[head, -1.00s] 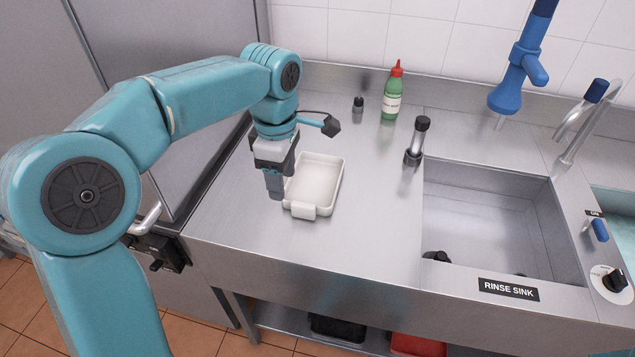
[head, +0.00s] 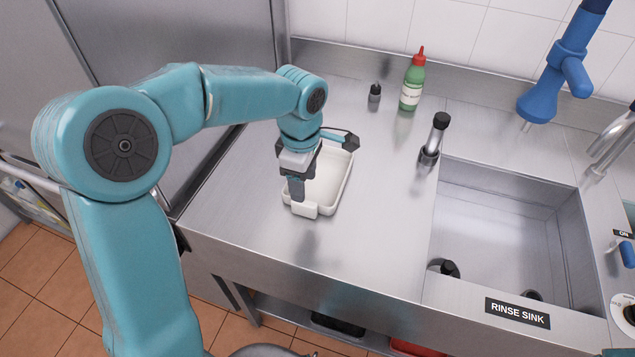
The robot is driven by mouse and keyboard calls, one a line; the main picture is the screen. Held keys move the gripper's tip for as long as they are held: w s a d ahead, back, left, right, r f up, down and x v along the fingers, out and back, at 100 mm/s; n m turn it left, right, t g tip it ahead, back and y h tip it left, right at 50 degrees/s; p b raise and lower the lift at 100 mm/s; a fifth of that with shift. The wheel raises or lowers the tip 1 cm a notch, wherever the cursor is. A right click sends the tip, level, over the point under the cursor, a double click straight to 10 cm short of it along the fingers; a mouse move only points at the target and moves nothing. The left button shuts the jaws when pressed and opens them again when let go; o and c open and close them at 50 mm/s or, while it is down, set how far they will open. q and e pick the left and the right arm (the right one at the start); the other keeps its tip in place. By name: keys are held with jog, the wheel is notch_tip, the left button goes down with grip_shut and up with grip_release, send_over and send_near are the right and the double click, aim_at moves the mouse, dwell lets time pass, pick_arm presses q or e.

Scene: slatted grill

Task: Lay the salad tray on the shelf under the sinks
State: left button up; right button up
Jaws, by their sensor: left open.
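The salad tray (head: 328,182) is a shallow white rectangular tray with a raised rim and a tab at its near end. It lies on the steel counter left of the rinse sink. My left gripper (head: 297,196) points down over the tray's near left part, close to the tab, and hides some of the left rim. It is open; whether it touches the tray I cannot tell. The shelf under the sinks (head: 285,316) shows only in part below the counter's front edge. My right gripper is not in view.
The rinse sink (head: 505,225) is on the right. A green bottle with a red cap (head: 412,82), a small dark bottle (head: 374,97) and a black-topped steel fitting (head: 434,140) stand behind. A black container (head: 337,325) and a red one (head: 415,347) sit below. The counter's front is clear.

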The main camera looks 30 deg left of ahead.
pick_arm(q)
jog(key=shift+w+a+f, duration=0.1)
jog(key=shift+f, duration=0.8)
jog(key=shift+s+f+p, duration=0.3)
jog(key=shift+s+f, duration=0.05)
jog(key=shift+f, duration=0.45)
jog(key=f, duration=0.2)
jog(key=w+f, duration=0.1)
jog(key=f, duration=0.1)
jog(key=shift+a+f+p, duration=0.1)
jog(key=shift+p, duration=0.3)
jog(key=shift+f, duration=0.2)
jog(key=shift+s+r, duration=0.1)
jog(key=shift+s, duration=0.15)
jog(key=shift+w, duration=0.2)
jog(key=c, duration=0.8)
grip_shut()
jog(key=shift+s, duration=0.15)
